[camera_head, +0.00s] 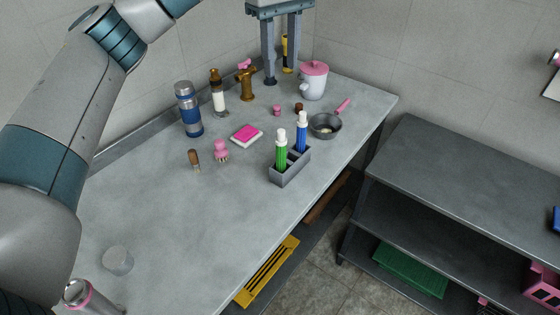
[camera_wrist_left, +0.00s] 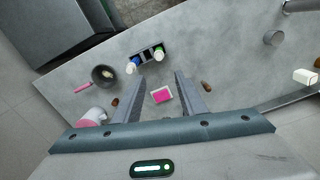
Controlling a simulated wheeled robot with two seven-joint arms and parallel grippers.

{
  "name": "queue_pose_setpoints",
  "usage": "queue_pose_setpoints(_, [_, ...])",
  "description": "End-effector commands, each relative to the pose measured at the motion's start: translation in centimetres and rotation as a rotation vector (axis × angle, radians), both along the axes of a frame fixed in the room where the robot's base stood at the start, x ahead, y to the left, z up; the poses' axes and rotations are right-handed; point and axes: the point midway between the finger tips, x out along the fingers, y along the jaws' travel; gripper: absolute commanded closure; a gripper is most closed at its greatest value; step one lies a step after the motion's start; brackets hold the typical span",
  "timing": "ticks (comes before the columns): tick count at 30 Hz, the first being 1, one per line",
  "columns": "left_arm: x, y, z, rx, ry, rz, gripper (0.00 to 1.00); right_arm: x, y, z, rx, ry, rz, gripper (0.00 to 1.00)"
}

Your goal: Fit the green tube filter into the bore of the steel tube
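The green tube filter (camera_head: 281,155) has a white cap and stands upright in a grey rack (camera_head: 290,175); its end also shows in the left wrist view (camera_wrist_left: 158,53). A blue tube (camera_head: 302,135) with a white cap stands beside it in the same rack. The steel tube (camera_head: 80,294), a metal cylinder with a pink band, is at the lower left of the table, partly cut off. Its bore is not clearly seen. My left gripper (camera_head: 279,77) points down at the far end of the table, open and empty, apart from the rack. My right gripper is out of view.
A grey pan (camera_head: 325,125), white mug with pink lid (camera_head: 313,82), pink-topped block (camera_head: 246,135), blue flask (camera_head: 188,110) and several small items crowd the far half. A grey cylinder (camera_head: 117,261) stands near the steel tube. The table's middle (camera_head: 190,215) is clear.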

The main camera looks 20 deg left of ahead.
Motion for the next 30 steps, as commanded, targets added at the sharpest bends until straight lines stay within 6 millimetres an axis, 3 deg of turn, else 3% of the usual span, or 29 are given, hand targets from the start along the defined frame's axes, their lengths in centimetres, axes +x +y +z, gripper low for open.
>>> queue_pose_setpoints(3, [0.0,0.0,-1.4,0.000,0.000,0.000,0.62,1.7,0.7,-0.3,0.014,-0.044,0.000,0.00])
queue_pose_setpoints(9, [0.0,0.0,-1.5,0.000,0.000,0.000,0.62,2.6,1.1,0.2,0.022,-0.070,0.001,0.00])
queue_pose_setpoints(20, [0.0,0.0,-1.9,0.000,0.001,-0.001,0.62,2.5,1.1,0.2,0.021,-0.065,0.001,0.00])
queue_pose_setpoints(30, [-0.1,-0.1,-5.5,-0.002,0.005,-0.001,0.62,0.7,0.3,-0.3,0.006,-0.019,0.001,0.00])
